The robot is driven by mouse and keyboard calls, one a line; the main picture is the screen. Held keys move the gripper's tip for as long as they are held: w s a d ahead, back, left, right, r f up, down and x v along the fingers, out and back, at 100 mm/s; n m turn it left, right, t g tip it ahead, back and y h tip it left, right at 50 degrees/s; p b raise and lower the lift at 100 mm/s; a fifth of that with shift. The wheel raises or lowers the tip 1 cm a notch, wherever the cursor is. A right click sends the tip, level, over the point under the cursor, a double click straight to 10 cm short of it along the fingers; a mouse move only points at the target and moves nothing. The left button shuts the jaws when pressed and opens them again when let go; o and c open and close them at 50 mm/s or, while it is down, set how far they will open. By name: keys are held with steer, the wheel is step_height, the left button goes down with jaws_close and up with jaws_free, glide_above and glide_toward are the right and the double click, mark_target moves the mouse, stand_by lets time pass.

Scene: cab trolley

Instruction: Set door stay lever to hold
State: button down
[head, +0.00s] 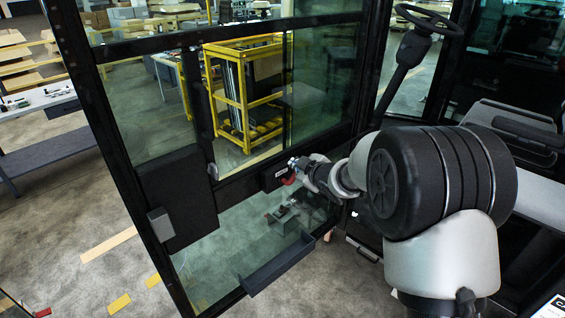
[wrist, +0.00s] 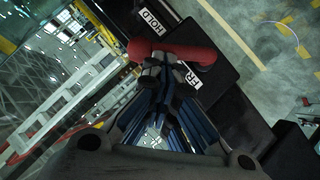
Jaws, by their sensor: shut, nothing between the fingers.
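The red door stay lever (wrist: 190,51) lies across the front of its black housing (wrist: 238,85) in the wrist view. The white HOLD label (wrist: 153,26) is above the lever and a label starting "FR" (wrist: 192,78) is below it, partly hidden. My gripper (wrist: 165,76) is shut with nothing in it, its tips right at the lever's lower side; I cannot tell whether they touch. In the head view my gripper (head: 298,166) is at the housing (head: 271,176) on the door's cross rail, with a little of the red lever (head: 288,180) showing under it.
The glazed cab door (head: 160,120) stands at the left, with a black box (head: 178,198) on its frame. A steering wheel (head: 428,20) and a seat (head: 505,120) are at the right. A yellow rack (head: 240,95) shows behind the glass.

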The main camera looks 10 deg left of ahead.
steer(key=shift+m+g+y, duration=0.3)
steer(key=shift+m+g, duration=0.1)
steer(key=shift+m, duration=0.1)
steer(key=shift+w+d+f+p, duration=1.35)
steer(key=shift+w+p, duration=0.2)
steer(key=shift+p, duration=1.65)
steer(key=shift+f, duration=0.1)
steer(key=shift+a, duration=0.1)
